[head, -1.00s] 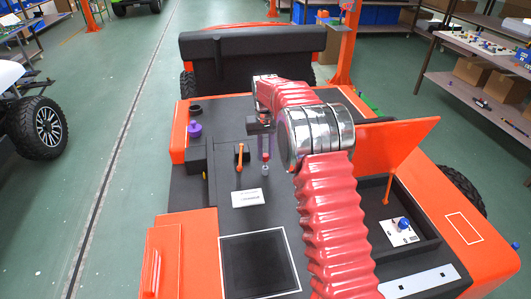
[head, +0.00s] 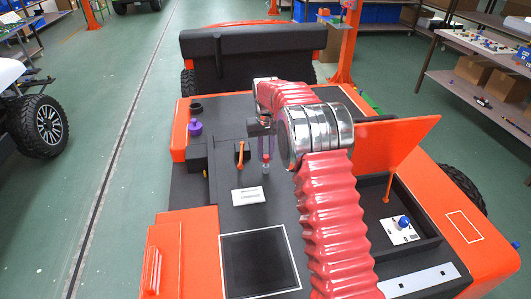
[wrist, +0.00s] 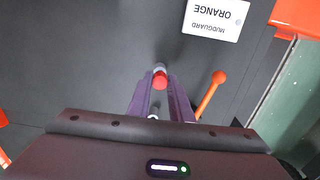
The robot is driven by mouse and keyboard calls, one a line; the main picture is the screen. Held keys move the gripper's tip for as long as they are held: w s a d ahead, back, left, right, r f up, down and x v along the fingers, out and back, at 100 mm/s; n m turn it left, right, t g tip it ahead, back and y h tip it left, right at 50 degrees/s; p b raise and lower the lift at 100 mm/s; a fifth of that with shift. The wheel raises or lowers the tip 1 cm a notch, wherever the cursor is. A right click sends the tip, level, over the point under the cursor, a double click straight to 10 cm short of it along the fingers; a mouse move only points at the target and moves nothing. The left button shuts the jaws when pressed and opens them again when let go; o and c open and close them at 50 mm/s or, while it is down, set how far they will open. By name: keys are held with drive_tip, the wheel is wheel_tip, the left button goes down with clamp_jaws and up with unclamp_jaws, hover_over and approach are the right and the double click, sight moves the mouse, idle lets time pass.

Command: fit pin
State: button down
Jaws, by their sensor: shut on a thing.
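The pin (wrist: 160,78) has a red band and a pale, shiny end. My gripper (wrist: 161,98), with two purple fingers, is shut on it in the wrist view. In the head view the pin (head: 266,160) hangs or stands below the fingers on the dark deck of the cart (head: 225,110), to the right of an orange lever. Its pale lower end is at or just above the deck. I cannot tell whether it sits in a hole. The fingers partly hide the pin.
The orange lever (head: 240,154) stands close to the left of the pin. A white label (head: 248,196) reading MUDGUARD ORANGE lies nearer. A purple knob (head: 195,128) is at far left. A raised orange flap (head: 395,140) and a recessed tray (head: 425,247) are at right.

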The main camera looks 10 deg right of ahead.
drive_tip(key=shift+f, duration=1.25)
drive_tip(key=c, duration=1.5)
unclamp_jaws()
wheel_tip(320, 180, up, 14)
drive_tip(key=shift+f, duration=0.1)
